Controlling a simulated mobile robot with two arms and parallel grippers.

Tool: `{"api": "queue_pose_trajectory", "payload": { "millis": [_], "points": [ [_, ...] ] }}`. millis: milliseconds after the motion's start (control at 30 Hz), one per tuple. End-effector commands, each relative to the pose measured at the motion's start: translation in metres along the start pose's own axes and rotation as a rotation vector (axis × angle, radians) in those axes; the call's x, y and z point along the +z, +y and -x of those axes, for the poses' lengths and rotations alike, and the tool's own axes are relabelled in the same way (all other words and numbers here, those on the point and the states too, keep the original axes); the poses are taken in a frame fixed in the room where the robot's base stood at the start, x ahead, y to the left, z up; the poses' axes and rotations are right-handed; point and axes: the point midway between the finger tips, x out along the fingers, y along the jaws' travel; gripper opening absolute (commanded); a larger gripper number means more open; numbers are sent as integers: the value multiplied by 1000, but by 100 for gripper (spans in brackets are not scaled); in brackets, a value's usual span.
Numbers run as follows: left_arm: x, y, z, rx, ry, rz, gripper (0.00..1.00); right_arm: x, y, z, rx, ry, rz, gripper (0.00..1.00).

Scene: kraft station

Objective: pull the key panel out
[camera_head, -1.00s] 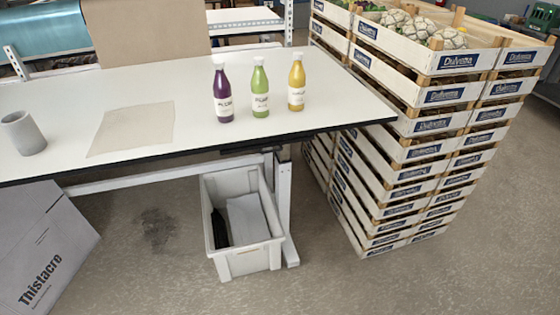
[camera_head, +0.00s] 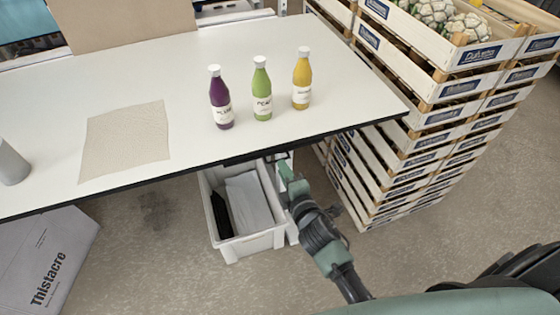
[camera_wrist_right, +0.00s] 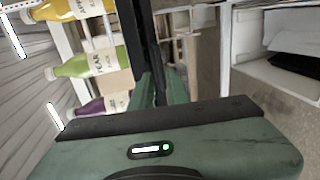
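The key panel looks like the thin dark strip (camera_head: 240,159) under the front edge of the white table, but it is too small to make out its keys. My right gripper (camera_head: 291,178) is just below and in front of the table edge, to the right of that strip. In the right wrist view its green fingers (camera_wrist_right: 161,92) stand a little apart, with a dark bar in line with the gap. I cannot tell whether they touch it. My left gripper is not in view.
Purple (camera_head: 221,103), green (camera_head: 262,92) and yellow (camera_head: 302,82) bottles stand on the white table (camera_head: 200,65). Stacked wooden crates (camera_head: 445,90) rise at the right. A beige mat (camera_head: 125,140) lies on the table.

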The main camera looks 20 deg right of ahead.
Motion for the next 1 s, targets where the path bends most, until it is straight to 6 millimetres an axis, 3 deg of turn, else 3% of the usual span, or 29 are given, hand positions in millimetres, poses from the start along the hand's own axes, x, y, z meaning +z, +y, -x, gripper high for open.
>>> {"api": "queue_pose_trajectory", "payload": {
  "millis": [100,300,567,633,667,1000],
  "points": [
    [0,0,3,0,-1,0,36,0,2,-19,1,0,-2,16],
    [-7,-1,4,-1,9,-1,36,0,0,-35,-1,0,-3,16],
    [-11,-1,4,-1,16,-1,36,0,-1,-37,-2,1,-3,16],
    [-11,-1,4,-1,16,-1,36,0,-1,-37,-2,1,-3,2],
    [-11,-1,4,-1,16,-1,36,0,-1,-37,-2,1,-3,0],
    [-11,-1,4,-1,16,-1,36,0,-1,-37,-2,1,-3,0]
  ]
}}
